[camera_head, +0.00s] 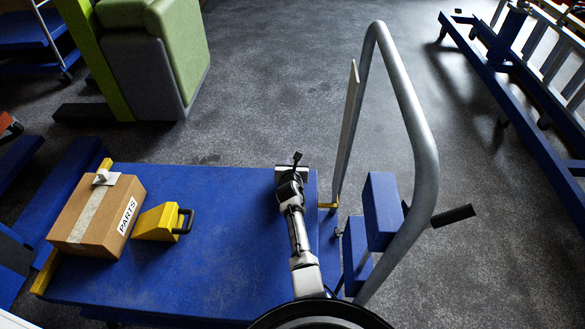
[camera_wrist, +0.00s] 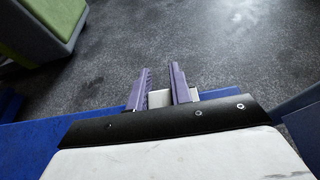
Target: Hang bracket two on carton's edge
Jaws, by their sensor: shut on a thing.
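A brown carton (camera_head: 104,218) marked PARTS sits at the left end of the blue trolley deck (camera_head: 220,270). A white bracket (camera_head: 104,178) is on the carton's far top edge. My gripper (camera_head: 296,160) is at the deck's far edge, right of the carton and well apart from it. In the wrist view my gripper (camera_wrist: 161,85) has its two purple fingers shut on a pale bracket (camera_wrist: 160,98), part of which shows right of the right finger. The fingers hide much of this bracket. Which bracket is number two cannot be told.
A yellow wedge with a black handle (camera_head: 156,222) stands right of the carton. A grey tube handle (camera_head: 414,130) and blue blocks (camera_head: 382,208) rise at the deck's right end. The middle deck is clear. A green and grey cabinet (camera_head: 155,60) stands beyond.

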